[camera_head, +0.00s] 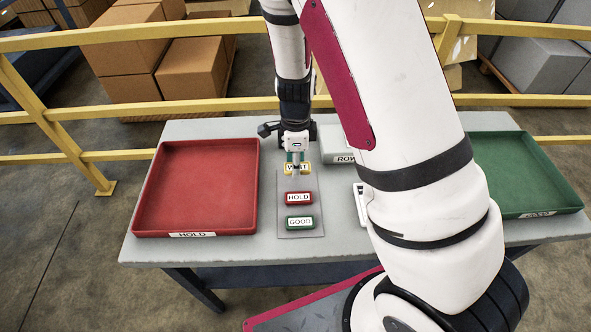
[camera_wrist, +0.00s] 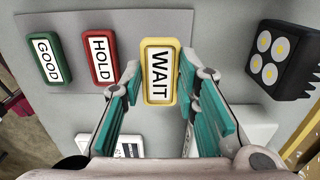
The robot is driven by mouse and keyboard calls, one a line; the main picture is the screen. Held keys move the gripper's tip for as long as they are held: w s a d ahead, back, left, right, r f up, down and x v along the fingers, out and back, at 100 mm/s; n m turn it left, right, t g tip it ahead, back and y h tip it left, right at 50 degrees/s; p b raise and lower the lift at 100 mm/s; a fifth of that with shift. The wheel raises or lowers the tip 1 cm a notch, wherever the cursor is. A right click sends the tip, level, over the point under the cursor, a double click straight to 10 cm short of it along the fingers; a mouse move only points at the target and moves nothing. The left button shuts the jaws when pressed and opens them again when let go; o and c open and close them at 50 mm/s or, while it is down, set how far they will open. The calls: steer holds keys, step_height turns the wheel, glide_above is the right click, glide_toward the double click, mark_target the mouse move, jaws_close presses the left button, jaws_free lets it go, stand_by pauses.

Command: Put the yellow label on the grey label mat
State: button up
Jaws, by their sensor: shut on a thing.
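The yellow label (camera_wrist: 158,70) reads WAIT and sits between my fingertips in the wrist view. In the head view it shows partly behind my gripper (camera_head: 296,172), at the far end of the grey label mat (camera_head: 283,212). My gripper (camera_wrist: 158,95) is shut on the label by its sides. The label is over the mat's end strip, in line with the other labels; I cannot tell whether it touches the mat. The red HOLD label (camera_head: 299,198) and the green GOOD label (camera_head: 300,223) lie on the mat, nearer the table's front edge.
A red tray (camera_head: 195,229) marked HOLD stands at the left, and a green tray (camera_head: 530,175) at the right. A white device (camera_head: 361,203) lies right of the mat, partly hidden by my arm. A yellow railing (camera_head: 200,106) runs behind.

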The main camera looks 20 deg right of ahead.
steer(key=shift+f, duration=1.75)
steer(key=shift+f, duration=0.1)
steer(key=o, duration=0.9)
